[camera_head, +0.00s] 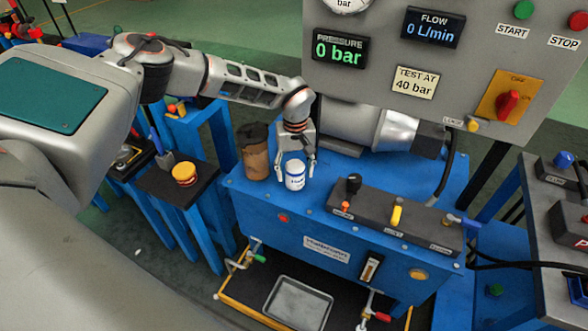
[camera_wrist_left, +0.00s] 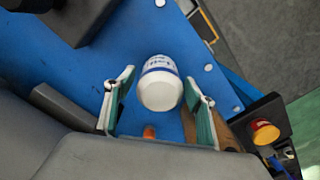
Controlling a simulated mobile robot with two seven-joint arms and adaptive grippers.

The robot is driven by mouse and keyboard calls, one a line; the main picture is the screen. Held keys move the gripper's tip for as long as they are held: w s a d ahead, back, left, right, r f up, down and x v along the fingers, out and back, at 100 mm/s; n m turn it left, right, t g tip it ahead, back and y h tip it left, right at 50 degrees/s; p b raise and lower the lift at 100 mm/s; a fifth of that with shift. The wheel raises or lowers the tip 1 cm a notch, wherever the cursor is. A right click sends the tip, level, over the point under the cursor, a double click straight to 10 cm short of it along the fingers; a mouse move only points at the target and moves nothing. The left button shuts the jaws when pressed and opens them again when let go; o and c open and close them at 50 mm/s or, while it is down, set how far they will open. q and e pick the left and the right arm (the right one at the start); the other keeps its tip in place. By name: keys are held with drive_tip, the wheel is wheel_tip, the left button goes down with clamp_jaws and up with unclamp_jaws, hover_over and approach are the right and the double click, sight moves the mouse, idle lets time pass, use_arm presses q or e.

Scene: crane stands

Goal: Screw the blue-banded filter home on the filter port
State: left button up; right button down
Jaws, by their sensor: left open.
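The blue-banded filter (camera_head: 295,176), a small white cylinder, stands upright on the blue bench top (camera_head: 335,205) in the head view. Its base and any port beneath it are hidden, so I cannot tell whether it is threaded. My left gripper (camera_head: 296,160) is above it, pointing down, with a finger on either side. In the left wrist view the filter (camera_wrist_left: 160,90) lies between the spread fingers of the left gripper (camera_wrist_left: 159,80), with visible gaps on both sides. The left gripper is open and holds nothing. My right gripper is not in view.
A brown canister with a dark top (camera_head: 255,155) stands close left of the filter. A dark valve block (camera_head: 390,215) with levers is at right, and a silver motor (camera_head: 365,128) behind. A black stand (camera_head: 165,190) holds a yellow-and-red piece (camera_head: 185,174). A metal tray (camera_head: 297,302) lies below.

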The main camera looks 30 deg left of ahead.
use_arm(q)
drive_tip(key=n+p, duration=0.2)
drive_tip(key=n, duration=0.1)
drive_tip(key=shift+r, duration=0.25)
drive_tip(key=shift+f+n, duration=0.2)
drive_tip(key=shift+n, duration=0.8)
drive_tip(key=n+p, duration=0.2)
drive_tip(key=n, duration=0.1)
drive_tip(key=shift+r, duration=0.15)
drive_tip(key=shift+n+p, duration=0.5)
drive_tip(key=shift+n, duration=0.6)
drive_tip(key=n+p, duration=0.1)
drive_tip(key=n, duration=0.1)
drive_tip(key=shift+n+p, duration=0.7)
drive_tip(key=shift+n, duration=0.6)
drive_tip(key=shift+f, duration=0.25)
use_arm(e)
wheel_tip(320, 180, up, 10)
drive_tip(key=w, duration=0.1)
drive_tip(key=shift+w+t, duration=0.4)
